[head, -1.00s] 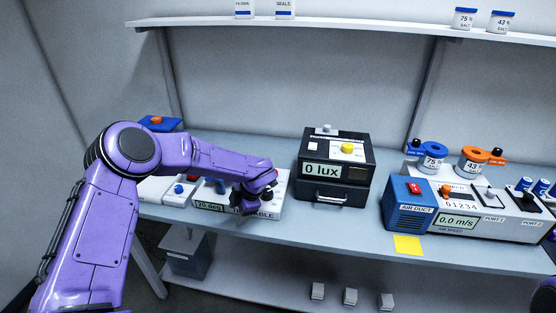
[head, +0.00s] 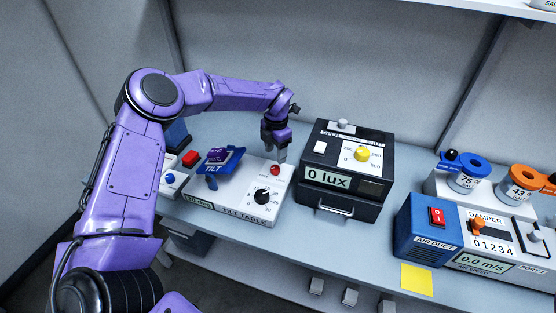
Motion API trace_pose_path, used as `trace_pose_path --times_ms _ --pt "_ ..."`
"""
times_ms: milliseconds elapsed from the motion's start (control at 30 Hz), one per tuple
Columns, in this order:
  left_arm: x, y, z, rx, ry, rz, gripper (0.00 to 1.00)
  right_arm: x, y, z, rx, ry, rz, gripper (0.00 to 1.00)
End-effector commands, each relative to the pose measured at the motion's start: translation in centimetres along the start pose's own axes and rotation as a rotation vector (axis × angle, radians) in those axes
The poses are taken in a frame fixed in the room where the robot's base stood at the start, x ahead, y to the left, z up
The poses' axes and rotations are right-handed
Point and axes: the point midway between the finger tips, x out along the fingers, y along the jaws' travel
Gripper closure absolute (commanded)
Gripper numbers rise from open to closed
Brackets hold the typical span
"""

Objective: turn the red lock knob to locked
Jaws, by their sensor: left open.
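The red lock knob (head: 275,170) sits on the back right of the white tilt table box (head: 235,208), near a black dial (head: 262,197). My left gripper (head: 281,157) points down just above and behind the red knob, and its jaws are open. I cannot tell whether a fingertip touches the knob. The knob's lock marking is too small to read. My right gripper is not in view.
A blue tilt platform (head: 221,160) stands on the box's left part. The black lux box (head: 343,170) stands close on the right. Further right are the blue air duct unit (head: 428,228) and a yellow note (head: 416,279). A red button (head: 191,158) is at left.

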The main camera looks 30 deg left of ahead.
Motion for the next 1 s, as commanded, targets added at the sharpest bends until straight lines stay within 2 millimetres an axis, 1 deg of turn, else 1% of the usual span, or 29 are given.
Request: trace_pose_path --times_ms 33,100,200,300,433,633,667,700,767,800,833,1000 --pt "0.8 -0.1 0.0 0.002 0.006 0.000 0.42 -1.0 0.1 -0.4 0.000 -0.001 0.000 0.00" --pt "2.5 -0.1 0.1 0.002 0.007 0.000 0.42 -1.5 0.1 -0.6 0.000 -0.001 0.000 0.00" --pt "4.5 -0.1 0.1 0.002 0.006 0.001 0.42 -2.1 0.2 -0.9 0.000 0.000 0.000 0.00" --pt "5.9 0.0 0.1 0.001 0.004 0.001 0.42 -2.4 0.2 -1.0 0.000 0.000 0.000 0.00" --pt "6.8 0.1 0.1 0.000 0.001 0.002 0.42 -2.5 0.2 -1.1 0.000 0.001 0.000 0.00" --pt "7.0 0.1 0.1 0.000 0.001 0.002 0.42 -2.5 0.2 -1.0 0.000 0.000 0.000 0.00" --pt "7.0 0.1 0.1 0.000 0.001 0.002 0.45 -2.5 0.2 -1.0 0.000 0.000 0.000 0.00" --pt "7.0 0.1 0.1 0.000 0.001 0.002 0.58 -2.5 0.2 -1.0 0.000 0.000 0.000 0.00" --pt "7.0 0.0 0.1 0.000 0.001 0.002 0.77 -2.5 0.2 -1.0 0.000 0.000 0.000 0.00" --pt "6.9 0.0 0.1 0.001 0.001 0.002 0.90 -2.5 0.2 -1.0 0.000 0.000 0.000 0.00" --pt "6.9 0.0 0.1 0.001 0.001 0.002 0.98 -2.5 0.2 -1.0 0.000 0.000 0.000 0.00" --pt "7.0 0.0 0.1 -0.002 0.000 0.002 0.98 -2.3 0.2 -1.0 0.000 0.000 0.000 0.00"
